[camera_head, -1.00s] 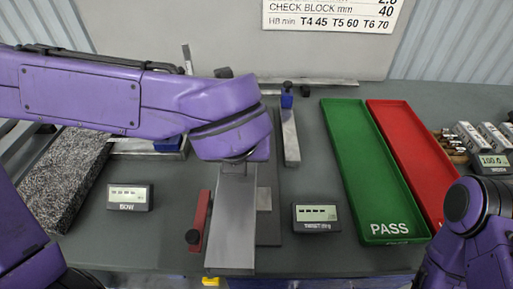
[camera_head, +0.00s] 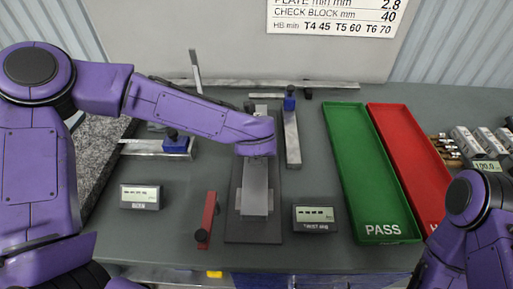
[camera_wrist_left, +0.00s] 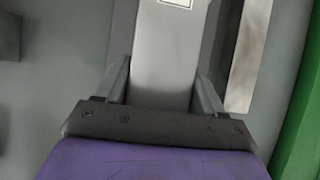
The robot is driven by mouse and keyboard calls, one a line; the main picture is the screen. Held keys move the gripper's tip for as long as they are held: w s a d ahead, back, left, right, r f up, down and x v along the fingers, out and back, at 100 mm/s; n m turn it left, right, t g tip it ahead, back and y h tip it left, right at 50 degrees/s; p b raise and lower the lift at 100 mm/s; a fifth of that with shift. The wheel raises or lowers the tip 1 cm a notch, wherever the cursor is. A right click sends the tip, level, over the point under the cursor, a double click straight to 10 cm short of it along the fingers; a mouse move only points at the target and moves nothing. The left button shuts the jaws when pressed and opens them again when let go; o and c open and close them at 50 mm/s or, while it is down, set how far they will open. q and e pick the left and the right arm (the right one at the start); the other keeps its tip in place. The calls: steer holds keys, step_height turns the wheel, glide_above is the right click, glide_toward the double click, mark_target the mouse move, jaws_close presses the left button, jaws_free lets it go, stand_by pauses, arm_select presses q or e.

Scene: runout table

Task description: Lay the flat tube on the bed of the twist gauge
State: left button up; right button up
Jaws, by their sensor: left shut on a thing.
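The flat tube (camera_head: 257,188) is a plain grey bar, lengthwise over the twist gauge. The twist gauge has a dark base plate (camera_head: 252,232) with a lighter crosswise bed piece (camera_head: 272,196) showing beside the tube. I cannot tell whether the tube touches the bed. My left gripper (camera_head: 256,158) is shut on the tube near its far end. In the left wrist view, the tube (camera_wrist_left: 170,62) runs between the two fingers of the left gripper (camera_wrist_left: 161,78). Only part of my right arm shows at the lower right; its gripper is out of view.
The twist display (camera_head: 315,218) stands right of the gauge, and a red bar (camera_head: 209,213) lies left of it. The bow display (camera_head: 139,196) is farther left. The green PASS tray (camera_head: 372,170) and red tray (camera_head: 410,160) are at right. A metal bar (camera_head: 291,140) lies behind.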

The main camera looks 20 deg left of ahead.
arm_select(q)
steer(key=shift+f+b, duration=0.15)
steer(key=shift+b, duration=0.15)
steer(key=o, duration=1.2)
steer(key=shift+s+f, duration=0.1)
steer(key=shift+s, duration=0.05)
steer(key=o, duration=0.4)
steer(key=shift+d, duration=0.1)
steer(key=shift+s+f, duration=0.1)
steer(key=shift+r, duration=0.55)
steer(key=v, duration=1.1)
steer(key=shift+s+r+b, duration=0.1)
steer(key=shift+r+b, duration=0.2)
steer(key=shift+b, duration=0.05)
